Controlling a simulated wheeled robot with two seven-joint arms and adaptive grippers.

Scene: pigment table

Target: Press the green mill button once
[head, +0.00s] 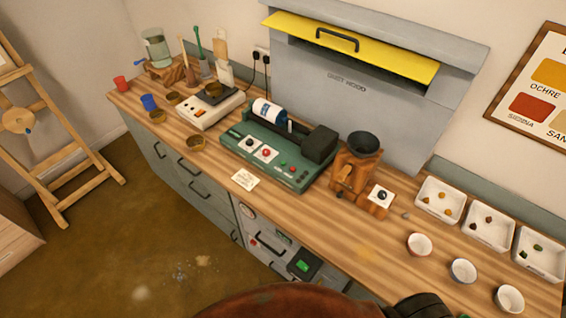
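The green mill (237,139) is a long green machine on the wooden counter, left of the wood-coloured grinder. A white and blue bottle (268,112) lies on top of it, beside a dark block (320,144). Its front has a white plate with a black knob (249,143) and a white plate with a red button (266,152). Further right are small red and green spots; the green button (292,169) is too small to make out clearly. Nothing touches the mill's front. Neither gripper's fingers show; only dark parts of mine appear at the bottom edge.
A grinder (347,175) with a black bowl and a white knob plate stands right of the mill. White trays (440,196) and small bowls (419,245) fill the right. A white scale-like device (208,108) and cups stand left. A paper card (245,180) lies in front.

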